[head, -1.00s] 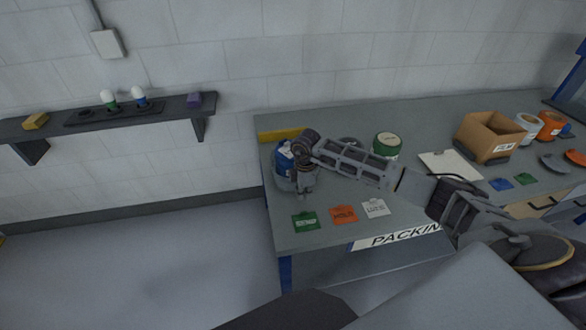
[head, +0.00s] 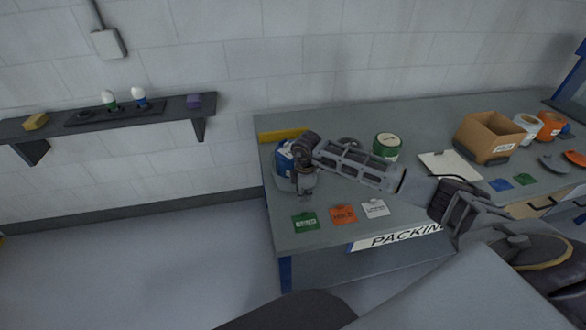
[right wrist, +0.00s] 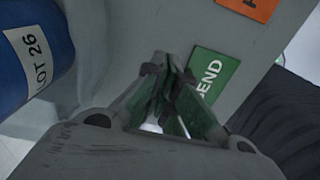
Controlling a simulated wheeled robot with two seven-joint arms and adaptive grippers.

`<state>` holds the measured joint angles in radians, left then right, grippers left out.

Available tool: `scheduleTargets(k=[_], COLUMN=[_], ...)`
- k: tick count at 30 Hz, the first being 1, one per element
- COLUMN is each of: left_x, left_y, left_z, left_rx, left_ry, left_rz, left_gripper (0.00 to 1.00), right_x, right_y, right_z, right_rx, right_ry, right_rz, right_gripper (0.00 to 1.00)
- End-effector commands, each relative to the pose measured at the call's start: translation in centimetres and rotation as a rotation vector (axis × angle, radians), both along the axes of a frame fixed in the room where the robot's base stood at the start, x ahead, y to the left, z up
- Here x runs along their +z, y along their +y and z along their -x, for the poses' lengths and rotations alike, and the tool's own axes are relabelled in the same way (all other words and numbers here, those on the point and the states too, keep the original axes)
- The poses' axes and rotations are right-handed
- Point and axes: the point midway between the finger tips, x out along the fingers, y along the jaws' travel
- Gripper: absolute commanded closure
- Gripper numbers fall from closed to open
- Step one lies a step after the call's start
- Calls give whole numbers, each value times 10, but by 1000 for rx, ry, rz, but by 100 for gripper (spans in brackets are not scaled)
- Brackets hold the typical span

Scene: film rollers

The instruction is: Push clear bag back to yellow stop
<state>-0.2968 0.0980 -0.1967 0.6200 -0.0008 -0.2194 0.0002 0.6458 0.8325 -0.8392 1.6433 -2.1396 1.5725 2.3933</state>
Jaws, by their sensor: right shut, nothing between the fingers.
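A blue roll with a white label reading LOT 26 stands at the left end of the bench, and what looks like the clear bag (head: 282,172) is around it. In the right wrist view the blue roll (right wrist: 32,50) is at the upper left, with translucent film beside it. The yellow stop (head: 281,135) is a low bar at the bench's back left edge, behind the bag. My right gripper (head: 306,192) is shut and empty, in front and to the right of the bag, partly hiding it. The fingers also show in the right wrist view (right wrist: 167,68). My left gripper is out of view.
Green (head: 305,222), orange (head: 343,214) and white (head: 375,208) cards lie along the bench front. A green roll (head: 387,146) and a clipboard (head: 450,166) are to the right, then a cardboard box (head: 487,138). My right forearm crosses above the bench.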

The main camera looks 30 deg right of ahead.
Motion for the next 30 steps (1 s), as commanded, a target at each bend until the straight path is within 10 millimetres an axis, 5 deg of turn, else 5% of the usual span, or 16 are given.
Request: scheduleTargets(k=[16, 30], left_x=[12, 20], left_y=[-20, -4], left_z=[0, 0], left_rx=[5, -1], left_ry=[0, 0], left_rz=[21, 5], left_gripper=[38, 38], right_x=[1, 1], right_y=[5, 8], right_z=[20, 33], right_rx=[0, 0], right_ry=[0, -1], right_rz=[1, 0], right_gripper=[100, 100])
